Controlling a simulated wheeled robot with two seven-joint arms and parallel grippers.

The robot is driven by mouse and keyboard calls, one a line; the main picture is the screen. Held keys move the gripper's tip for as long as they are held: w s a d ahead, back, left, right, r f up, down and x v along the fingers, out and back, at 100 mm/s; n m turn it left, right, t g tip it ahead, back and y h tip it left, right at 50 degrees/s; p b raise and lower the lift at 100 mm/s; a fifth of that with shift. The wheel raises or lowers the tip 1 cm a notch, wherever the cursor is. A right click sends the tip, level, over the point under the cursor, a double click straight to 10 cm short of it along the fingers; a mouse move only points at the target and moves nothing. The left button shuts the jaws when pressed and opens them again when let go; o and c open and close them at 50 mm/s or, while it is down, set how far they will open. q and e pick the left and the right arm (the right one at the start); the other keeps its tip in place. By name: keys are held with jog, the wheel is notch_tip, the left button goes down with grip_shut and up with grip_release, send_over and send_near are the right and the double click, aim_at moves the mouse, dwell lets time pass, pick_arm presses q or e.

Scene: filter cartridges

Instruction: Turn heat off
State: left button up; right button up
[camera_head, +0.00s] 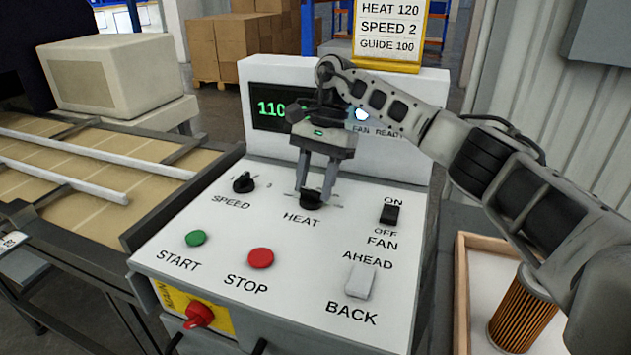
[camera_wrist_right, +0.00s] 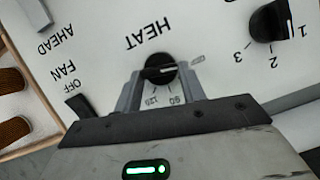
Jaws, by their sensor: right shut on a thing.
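The black HEAT knob (camera_head: 310,197) sits on the white control panel (camera_head: 215,255), behind its HEAT label. My right gripper (camera_head: 315,190) reaches down from above with its fingers on either side of the knob, shut on it. In the right wrist view the knob (camera_wrist_right: 160,68) lies between the fingertips (camera_wrist_right: 160,78), and its pale pointer line is partly visible along with scale marks. The display (camera_head: 275,107) behind reads 110 in green, partly covered by my gripper. My left gripper is not in view.
The SPEED knob (camera_head: 243,182) is left of the HEAT knob. The FAN switch (camera_head: 388,213), green START button (camera_head: 196,238), red STOP button (camera_head: 260,258) and AHEAD/BACK switch (camera_head: 361,280) surround it. A wooden tray (camera_head: 461,290) with a filter cartridge (camera_head: 521,315) stands at the right.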

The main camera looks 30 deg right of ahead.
jog(key=shift+a+f+n, duration=0.1)
jog(key=shift+f+n, duration=0.1)
jog(key=shift+n, duration=0.1)
jog(key=o, duration=1)
jog(key=shift+r, duration=0.1)
jog(key=shift+r, duration=0.1)
jog(key=v, duration=0.7)
jog(key=shift+w+r, duration=0.1)
